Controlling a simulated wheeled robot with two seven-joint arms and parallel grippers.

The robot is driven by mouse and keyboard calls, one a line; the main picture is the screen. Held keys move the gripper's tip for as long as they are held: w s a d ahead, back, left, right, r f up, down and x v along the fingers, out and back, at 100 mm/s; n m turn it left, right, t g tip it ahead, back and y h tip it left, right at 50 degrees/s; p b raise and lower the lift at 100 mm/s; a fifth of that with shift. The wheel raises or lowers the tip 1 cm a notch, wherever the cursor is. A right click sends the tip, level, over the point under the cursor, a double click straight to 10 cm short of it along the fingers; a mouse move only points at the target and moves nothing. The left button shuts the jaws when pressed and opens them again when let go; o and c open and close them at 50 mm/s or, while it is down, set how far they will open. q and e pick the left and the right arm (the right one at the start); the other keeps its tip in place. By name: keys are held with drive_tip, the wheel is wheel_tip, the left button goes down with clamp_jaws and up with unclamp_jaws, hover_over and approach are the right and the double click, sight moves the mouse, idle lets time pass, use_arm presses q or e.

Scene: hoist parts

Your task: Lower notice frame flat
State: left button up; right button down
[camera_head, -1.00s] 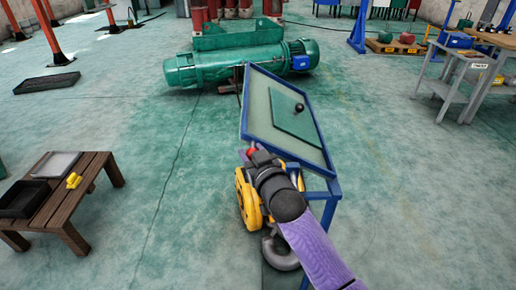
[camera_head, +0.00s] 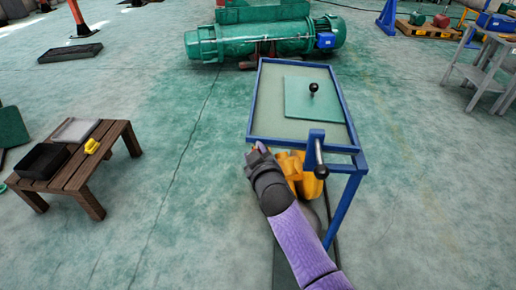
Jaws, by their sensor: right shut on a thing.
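The notice frame (camera_head: 254,97) is a blue-rimmed rectangular panel with a pale face, on a blue stand (camera_head: 343,208) in the middle of the view. A green square plate (camera_head: 300,102) with a black ball knob (camera_head: 313,88) lies on its face. My right gripper (camera_head: 256,148) is at the frame's near left corner and is shut on its edge; the fingertips are small and partly hidden. A yellow hoist part (camera_head: 308,182) sits below the near edge, partly hidden by my right arm. My left gripper is not in view.
A green motor hoist (camera_head: 260,40) lies behind. A wooden table (camera_head: 88,185) with a black tray (camera_head: 42,161) stands left.

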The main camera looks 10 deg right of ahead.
drive_tip(key=shift+f+b, duration=0.4)
drive_tip(key=shift+f, duration=0.6)
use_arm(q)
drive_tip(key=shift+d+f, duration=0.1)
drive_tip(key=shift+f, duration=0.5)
use_arm(e)
drive_tip(key=shift+f+n, duration=0.1)
drive_tip(key=shift+n, duration=0.2)
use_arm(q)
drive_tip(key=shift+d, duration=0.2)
use_arm(e)
drive_tip(key=shift+s, duration=0.1)
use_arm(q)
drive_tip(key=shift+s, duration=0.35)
use_arm(e)
drive_tip(key=shift+f, duration=0.15)
drive_tip(key=shift+c, duration=1.5)
unclamp_jaws()
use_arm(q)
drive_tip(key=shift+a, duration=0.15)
